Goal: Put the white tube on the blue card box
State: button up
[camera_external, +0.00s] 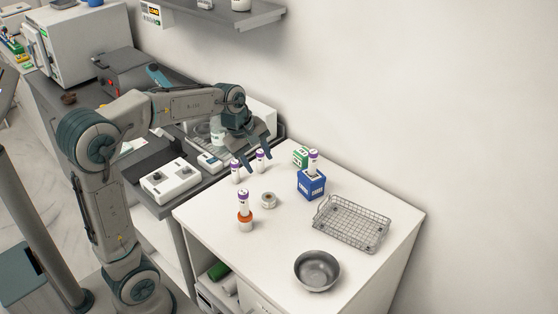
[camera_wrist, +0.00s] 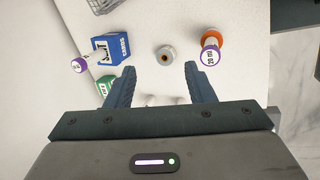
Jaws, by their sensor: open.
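The blue card box (camera_external: 311,186) stands on the white table, and it also shows in the wrist view (camera_wrist: 113,45). A white tube (camera_external: 312,165) with a purple cap stands upright on its top face; its cap (camera_wrist: 79,65) shows in the wrist view. My gripper (camera_external: 257,160) is open and empty, left of the box and apart from it. Two similar purple-capped white tubes (camera_external: 236,172) (camera_external: 261,161) stand near my gripper. Another tube (camera_external: 243,202) stands on an orange holder (camera_external: 245,223).
A green box (camera_external: 300,156) stands behind the blue one. A small grey roll (camera_external: 268,200) sits mid-table. A wire basket (camera_external: 350,222) and a metal bowl (camera_external: 317,270) are to the right and front. The table's front left is clear. A shelf (camera_external: 225,12) is above.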

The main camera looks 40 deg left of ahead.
jog(key=s+f+m+y, duration=0.1)
jog(key=s+f+m, duration=0.2)
jog(key=s+m, duration=0.4)
jog(key=s+f+m, duration=0.3)
jog(key=s+m, duration=0.5)
jog(key=s, duration=0.4)
jog(key=shift+s+f+y, duration=0.3)
jog(key=shift+s+y, duration=0.05)
jog(key=shift+y, duration=0.05)
